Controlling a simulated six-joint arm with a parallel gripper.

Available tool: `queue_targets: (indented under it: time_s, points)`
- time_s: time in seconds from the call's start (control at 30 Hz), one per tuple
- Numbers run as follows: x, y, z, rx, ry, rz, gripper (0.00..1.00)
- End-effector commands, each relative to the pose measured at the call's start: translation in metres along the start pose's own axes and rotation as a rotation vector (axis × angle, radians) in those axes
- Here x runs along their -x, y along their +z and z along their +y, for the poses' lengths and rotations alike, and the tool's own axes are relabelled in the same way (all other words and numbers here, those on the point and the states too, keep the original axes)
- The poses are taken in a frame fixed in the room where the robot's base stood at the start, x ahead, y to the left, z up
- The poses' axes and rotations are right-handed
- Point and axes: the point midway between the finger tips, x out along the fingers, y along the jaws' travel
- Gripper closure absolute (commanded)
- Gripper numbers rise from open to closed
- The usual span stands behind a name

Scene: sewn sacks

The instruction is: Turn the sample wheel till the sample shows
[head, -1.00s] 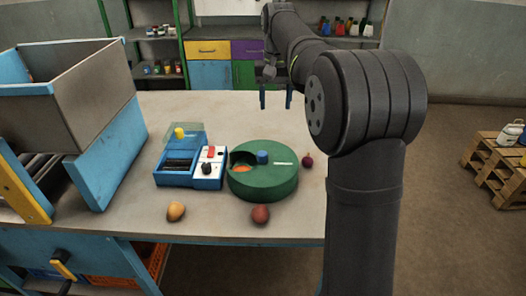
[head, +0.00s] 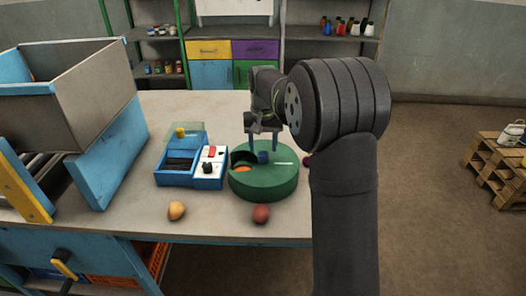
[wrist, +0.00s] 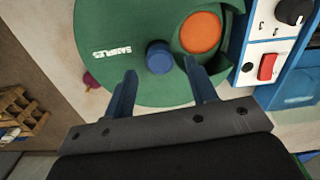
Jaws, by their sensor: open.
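The sample wheel (head: 264,184) is a round green drum on the table with a blue knob (head: 263,157) standing at its centre. An open window in its top shows an orange disc (head: 242,168); the disc shows fully in the wrist view (wrist: 200,32). White lettering reading "SAMPLES" (wrist: 112,53) lies on the other side of the knob. My gripper (head: 262,146) is open above the wheel. In the wrist view its two blue fingers (wrist: 163,80) sit apart, with the knob between and just beyond their tips. I cannot tell their height over the knob.
A blue box with a white switch panel (head: 210,167) stands close left of the wheel. A yellow-brown potato-like item (head: 177,211) and a reddish one (head: 261,214) lie in front. A dark red ball (head: 307,160) is at the right, partly hidden by my arm.

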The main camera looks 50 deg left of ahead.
Motion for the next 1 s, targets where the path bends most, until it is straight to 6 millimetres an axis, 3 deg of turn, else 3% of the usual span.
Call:
queue_targets:
  time_s: [0.2,0.57,0.83,1.0]
  points:
    - [-0.025,0.000,0.000,0.000,0.000,-0.001,0.48]
    - [-0.029,0.000,0.000,0.000,0.000,0.000,0.48]
    - [-0.029,0.000,0.000,0.000,0.000,0.000,1.00]
    - [-0.029,0.000,0.000,-0.001,0.000,0.000,1.00]
